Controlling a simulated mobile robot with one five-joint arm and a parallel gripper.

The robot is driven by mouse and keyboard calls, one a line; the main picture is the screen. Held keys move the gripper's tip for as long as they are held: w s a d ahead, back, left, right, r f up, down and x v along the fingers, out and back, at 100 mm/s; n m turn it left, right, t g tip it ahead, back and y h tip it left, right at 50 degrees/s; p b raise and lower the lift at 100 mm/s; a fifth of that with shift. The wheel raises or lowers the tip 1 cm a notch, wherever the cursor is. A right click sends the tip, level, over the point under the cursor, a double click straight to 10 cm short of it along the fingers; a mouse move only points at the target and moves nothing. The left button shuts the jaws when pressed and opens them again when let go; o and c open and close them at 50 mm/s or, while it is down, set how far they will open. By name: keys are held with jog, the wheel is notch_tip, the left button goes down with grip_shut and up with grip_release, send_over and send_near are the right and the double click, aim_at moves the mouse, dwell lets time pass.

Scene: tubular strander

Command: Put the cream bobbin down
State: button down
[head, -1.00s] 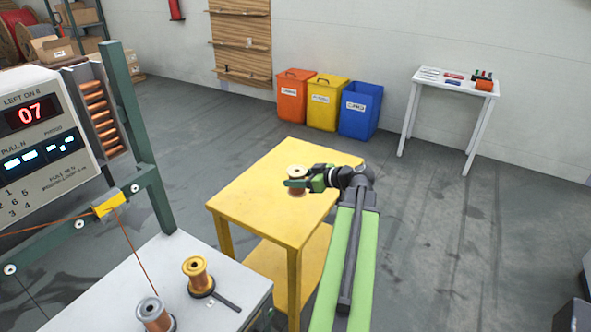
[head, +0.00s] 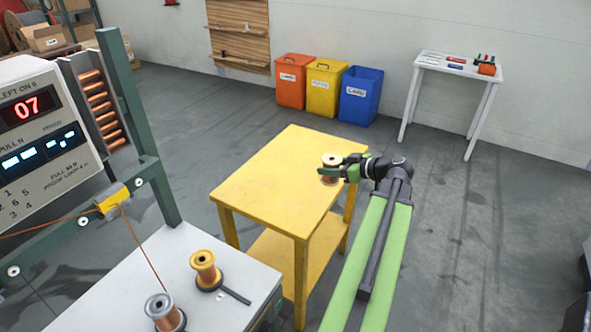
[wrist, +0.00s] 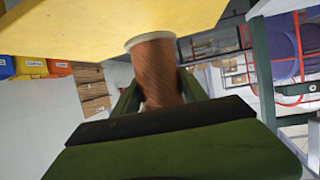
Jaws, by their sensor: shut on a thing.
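The cream bobbin (head: 331,160) has pale flanges and copper-coloured wire on its core. My gripper (head: 330,171) is shut around its middle. In the head view the bobbin appears upright at the right part of the yellow table (head: 265,180). In the wrist view the wound bobbin (wrist: 155,70) stands between my fingers (wrist: 157,95), with one cream flange against or close to the yellow surface (wrist: 90,25). I cannot tell whether the bobbin touches the table top or hangs just above it.
A white bench (head: 185,262) at the lower left carries a yellow bobbin (head: 205,268) and a grey bobbin (head: 163,312). The machine panel (head: 35,125) stands at left. Bins and a white side table (head: 458,68) stand behind. The yellow table's left and middle are clear.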

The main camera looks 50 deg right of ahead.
jog(key=shift+s+d, duration=0.1)
jog(key=shift+s, duration=0.1)
jog(key=w+a+f+b, duration=0.1)
jog(key=w+f+b, duration=0.2)
jog(key=w+a+f+b, duration=0.2)
jog(key=w+f+b, duration=0.2)
jog(key=w+a+f+b, duration=0.1)
jog(key=w+f+b, duration=0.2)
jog(key=f+b, duration=0.1)
jog(key=shift+w+a+f, duration=0.2)
jog(key=shift+w+a, duration=0.1)
jog(key=shift+a, duration=0.1)
jog(key=shift+r, duration=0.25)
jog(key=shift+f, duration=0.2)
jog(key=c, duration=0.6)
grip_release()
